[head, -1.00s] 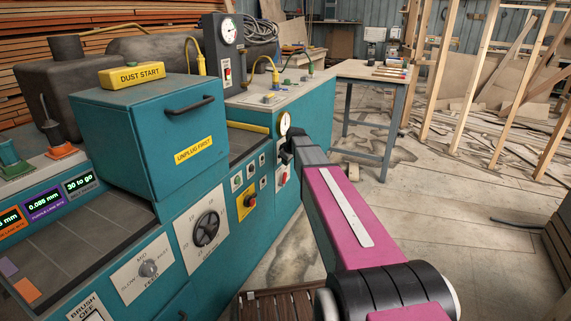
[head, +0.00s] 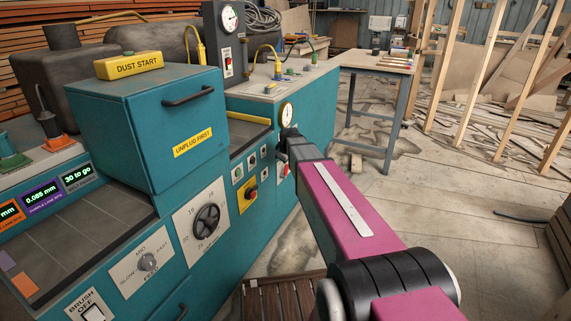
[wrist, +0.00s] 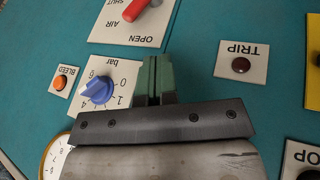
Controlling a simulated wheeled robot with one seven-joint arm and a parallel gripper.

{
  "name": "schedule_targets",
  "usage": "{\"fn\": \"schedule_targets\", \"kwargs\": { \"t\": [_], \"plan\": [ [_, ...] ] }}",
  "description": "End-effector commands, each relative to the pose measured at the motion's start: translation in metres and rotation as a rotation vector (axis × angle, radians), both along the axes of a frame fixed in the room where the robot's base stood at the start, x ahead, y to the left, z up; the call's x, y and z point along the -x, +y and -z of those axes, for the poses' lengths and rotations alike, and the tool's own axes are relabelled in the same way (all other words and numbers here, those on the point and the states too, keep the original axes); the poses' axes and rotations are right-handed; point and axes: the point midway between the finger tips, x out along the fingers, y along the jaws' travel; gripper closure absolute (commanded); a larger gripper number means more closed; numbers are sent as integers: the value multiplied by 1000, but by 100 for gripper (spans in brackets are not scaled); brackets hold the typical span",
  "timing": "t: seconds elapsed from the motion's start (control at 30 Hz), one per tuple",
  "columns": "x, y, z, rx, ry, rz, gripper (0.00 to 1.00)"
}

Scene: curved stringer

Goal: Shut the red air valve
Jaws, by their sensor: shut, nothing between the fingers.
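The red air valve handle (wrist: 138,8) shows at the top edge of the wrist view, on a white plate (wrist: 112,32) whose OPEN, AIR and SHUT lettering appears upside down. Its upper part is cut off by the frame, so I cannot tell its full position. My gripper (wrist: 157,62) has its green fingers shut together, with nothing between them. In that picture the fingertips are below the valve plate and apart from the handle. In the head view, part of the red handle (head: 286,169) shows beside my arm, which hides much of this area.
A blue bar knob (wrist: 97,89) is close beside my fingers. An orange BLEED button (wrist: 61,84) and a dark TRIP button (wrist: 240,65) flank it. A pressure gauge (head: 287,114) stands above the panel.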

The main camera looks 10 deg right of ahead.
Motion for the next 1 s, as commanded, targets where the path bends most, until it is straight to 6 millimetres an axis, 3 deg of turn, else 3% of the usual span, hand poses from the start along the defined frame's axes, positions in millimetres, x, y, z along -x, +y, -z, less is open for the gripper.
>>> {"fn": "schedule_targets", "kwargs": {
  "t": [0.53, 0.73, 1.0],
  "plan": [
    [-51, 4, 83, 0, 2, 0, 100],
    [-70, -12, 92, 0, 1, 1, 100],
    [-77, -18, 96, 0, 0, 0, 100]
  ]
}}
